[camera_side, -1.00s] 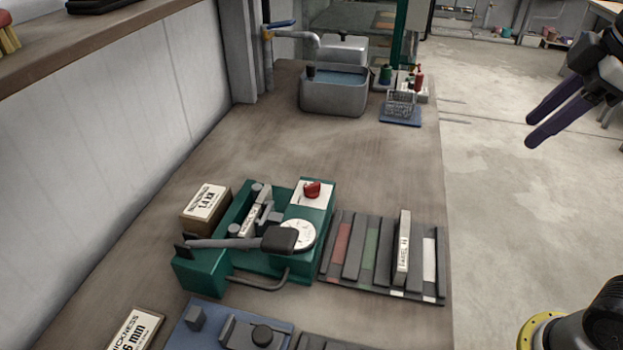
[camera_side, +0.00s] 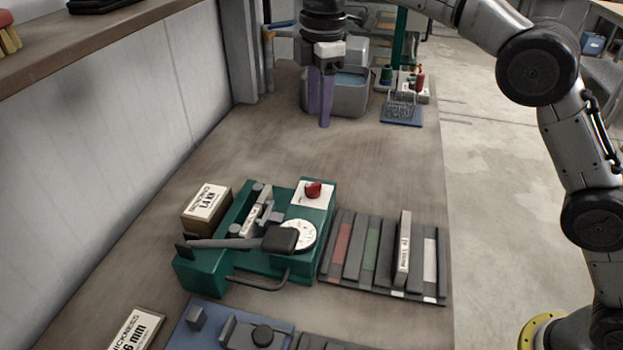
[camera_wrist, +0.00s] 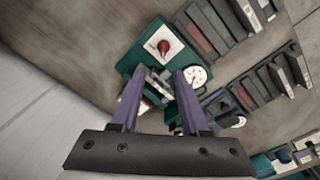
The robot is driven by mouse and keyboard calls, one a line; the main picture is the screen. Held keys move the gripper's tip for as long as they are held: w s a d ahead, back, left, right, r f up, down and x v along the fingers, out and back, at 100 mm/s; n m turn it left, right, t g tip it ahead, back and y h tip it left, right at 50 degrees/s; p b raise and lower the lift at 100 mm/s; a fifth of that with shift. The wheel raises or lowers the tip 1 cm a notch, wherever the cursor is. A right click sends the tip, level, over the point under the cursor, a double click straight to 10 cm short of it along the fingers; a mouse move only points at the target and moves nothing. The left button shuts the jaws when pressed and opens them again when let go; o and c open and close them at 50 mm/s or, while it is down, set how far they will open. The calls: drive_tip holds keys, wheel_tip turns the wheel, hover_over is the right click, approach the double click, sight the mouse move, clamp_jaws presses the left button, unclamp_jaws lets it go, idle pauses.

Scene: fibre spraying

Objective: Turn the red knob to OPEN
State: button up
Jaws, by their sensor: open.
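The red knob (camera_side: 313,189) sits on a white plate (camera_side: 303,202) at the back right corner of a green machine (camera_side: 205,271). In the wrist view the red knob (camera_wrist: 164,46) shows just beyond my fingertips, on its white plate. Any lettering on that plate is too small to read. My gripper (camera_side: 322,122) points down, high above the bench and in front of the grey basin in the side view. Its purple fingers (camera_wrist: 158,78) are apart and empty in the wrist view. They do not touch the knob.
A round white dial (camera_side: 299,234) and a dark-ended lever (camera_side: 235,243) are on the machine near the knob. A rack of slabs (camera_side: 337,271) stands at its right, a labelled box (camera_side: 206,208) at its left.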

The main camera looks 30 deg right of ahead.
sight(312, 185)
drive_tip(key=shift+g, duration=0.3)
drive_tip(key=f, duration=0.5)
drive_tip(key=a+f, duration=0.1)
drive_tip(key=f, duration=1)
drive_tip(key=shift+a+f, duration=0.1)
drive_tip(key=shift+a, duration=0.1)
clamp_jaws()
